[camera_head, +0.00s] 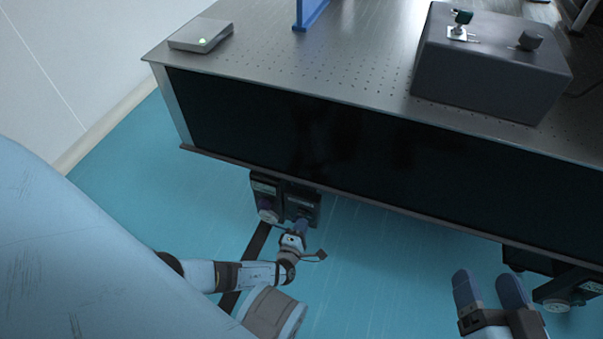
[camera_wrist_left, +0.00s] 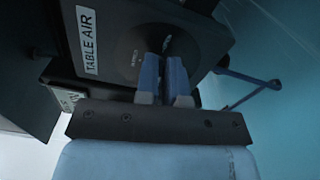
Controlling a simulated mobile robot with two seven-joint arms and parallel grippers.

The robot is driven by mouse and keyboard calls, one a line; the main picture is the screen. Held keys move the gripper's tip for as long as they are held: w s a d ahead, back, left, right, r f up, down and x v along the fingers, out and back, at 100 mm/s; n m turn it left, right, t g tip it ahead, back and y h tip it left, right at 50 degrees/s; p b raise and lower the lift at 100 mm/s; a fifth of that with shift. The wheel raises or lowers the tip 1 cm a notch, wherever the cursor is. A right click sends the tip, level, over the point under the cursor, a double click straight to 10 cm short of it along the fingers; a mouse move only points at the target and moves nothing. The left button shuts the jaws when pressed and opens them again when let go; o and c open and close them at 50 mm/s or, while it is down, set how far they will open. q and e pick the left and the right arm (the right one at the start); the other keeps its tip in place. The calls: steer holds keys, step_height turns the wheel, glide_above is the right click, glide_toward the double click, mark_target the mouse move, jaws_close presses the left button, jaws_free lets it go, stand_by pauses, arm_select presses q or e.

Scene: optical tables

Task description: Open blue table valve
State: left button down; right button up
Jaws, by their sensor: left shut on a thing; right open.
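A dark valve box (camera_wrist_left: 125,28) with a white TABLE AIR label fills the upper left wrist view. It shows under the table edge in the head view (camera_head: 302,203). A dark round valve knob (camera_wrist_left: 182,44) is on its face. My left gripper (camera_wrist_left: 163,72) has its blue fingers at this knob, shut on it with a narrow gap between them. The fingers hide the gripped part. The left gripper also shows in the head view (camera_head: 301,226). My right gripper (camera_head: 490,288) is open and empty at the lower right, away from the valve box.
A second dark box (camera_head: 265,192) with a purplish round part sits left of the held one. The optical table (camera_head: 340,60) stands above, with a dark side panel. Another dark unit (camera_head: 565,288) is under the table at right. Blue floor (camera_head: 400,270) is clear between the grippers.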

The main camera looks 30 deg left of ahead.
arm_select(q)
steer(key=shift+w, duration=0.15)
stand_by(0.3)
steer(key=c, duration=1.2)
jaws_free()
steer(key=shift+c, duration=0.2)
